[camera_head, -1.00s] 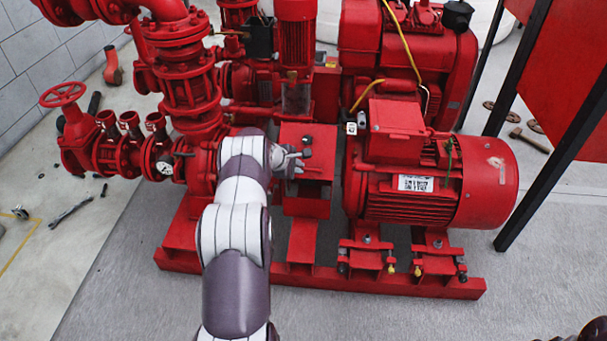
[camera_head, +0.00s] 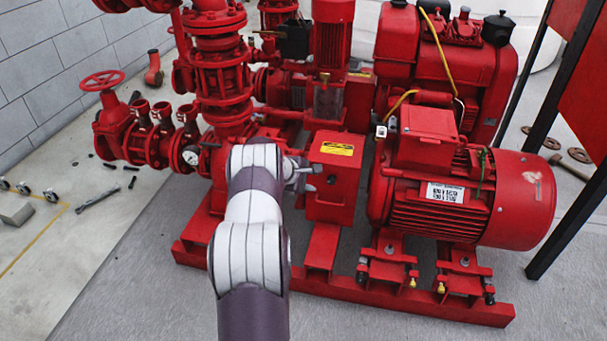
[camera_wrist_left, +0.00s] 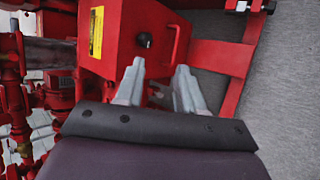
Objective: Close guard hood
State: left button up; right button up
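The guard hood (camera_head: 333,180) is a red box with a yellow label on its top, between the pump at the left and the red motor (camera_head: 450,195). It sits lowered, with its top and front faces showing. In the left wrist view the hood (camera_wrist_left: 120,35) shows its yellow label and a black knob (camera_wrist_left: 144,40). My left gripper (camera_head: 302,172) is at the hood's left side. In the wrist view its two fingers (camera_wrist_left: 160,72) are apart, close to the hood's face, with no hood part clearly gripped; contact is unclear. My right gripper is out of view.
Red pipework with a handwheel valve (camera_head: 102,80) stands at the left. The red base frame (camera_head: 410,295) runs along the front. A black-legged red panel (camera_head: 585,100) stands at the right. The grey floor in front is clear.

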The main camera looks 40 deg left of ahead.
pick_arm(q)
jog(key=p+v, duration=0.1)
jog(key=v, duration=0.5)
jog(key=shift+f, duration=0.1)
jog(key=shift+s+a, duration=0.1)
